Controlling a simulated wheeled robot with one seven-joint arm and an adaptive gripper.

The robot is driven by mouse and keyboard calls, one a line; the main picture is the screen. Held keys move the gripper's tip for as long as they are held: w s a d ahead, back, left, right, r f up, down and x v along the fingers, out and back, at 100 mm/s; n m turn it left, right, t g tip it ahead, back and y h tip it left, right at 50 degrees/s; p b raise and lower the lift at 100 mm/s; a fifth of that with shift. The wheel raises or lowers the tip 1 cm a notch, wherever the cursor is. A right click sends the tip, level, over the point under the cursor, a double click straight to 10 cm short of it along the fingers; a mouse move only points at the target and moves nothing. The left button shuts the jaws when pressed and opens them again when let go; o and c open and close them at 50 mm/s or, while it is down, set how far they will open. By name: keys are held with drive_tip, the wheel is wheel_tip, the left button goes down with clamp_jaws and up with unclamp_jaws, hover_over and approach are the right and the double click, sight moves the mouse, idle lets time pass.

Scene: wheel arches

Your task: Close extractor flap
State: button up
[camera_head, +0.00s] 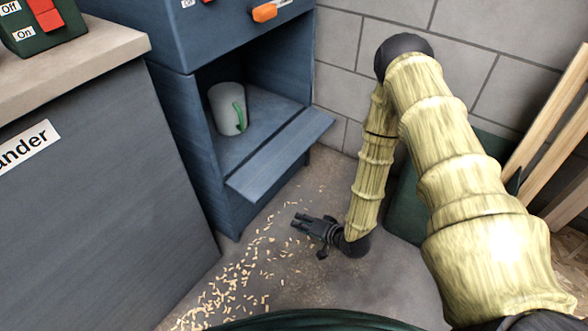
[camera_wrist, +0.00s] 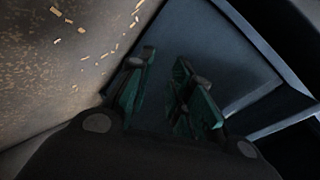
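The extractor flap (camera_head: 282,155) is a flat blue panel at the lower front of the blue extractor cabinet (camera_head: 180,130). It is folded down and juts outward, leaving the compartment open. My gripper (camera_head: 297,221) is low over the floor, in front of and below the flap, apart from it and pointing left. In the wrist view its two fingers (camera_wrist: 166,62) stand apart with nothing between them. Blue panel surfaces of the extractor (camera_wrist: 225,45) fill the right side there; I cannot tell which face is the flap.
A grey mug-like container (camera_head: 226,108) with a green mark stands inside the compartment. An orange switch (camera_head: 265,13) is above it. A grey bench (camera_head: 95,150) stands at left. Wood shavings (camera_head: 240,275) litter the floor. Planks (camera_head: 550,125) lean at right against the block wall.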

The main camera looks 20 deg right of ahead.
sight(294, 162)
drive_tip(key=w+d+r+m+t+y+b, duration=0.3)
drive_tip(key=w+d+r+t+y+b, duration=0.25)
drive_tip(key=w+d+r+y, duration=0.3)
drive_tip(key=shift+t+h, duration=0.35)
drive_tip(key=shift+h, duration=0.4)
drive_tip(key=shift+w+d+f+b+x, duration=0.15)
drive_tip(key=shift+b+x, duration=0.45)
drive_tip(key=shift+x, duration=1.3)
drive_tip(key=shift+w+d+f+b+x, duration=0.15)
drive_tip(key=shift+b+x, duration=0.4)
drive_tip(key=shift+x, duration=1.3)
drive_tip(key=shift+w+d+f+b+x, duration=0.15)
drive_tip(key=shift+b+x, duration=0.45)
drive_tip(key=shift+x, duration=1.3)
clamp_jaws()
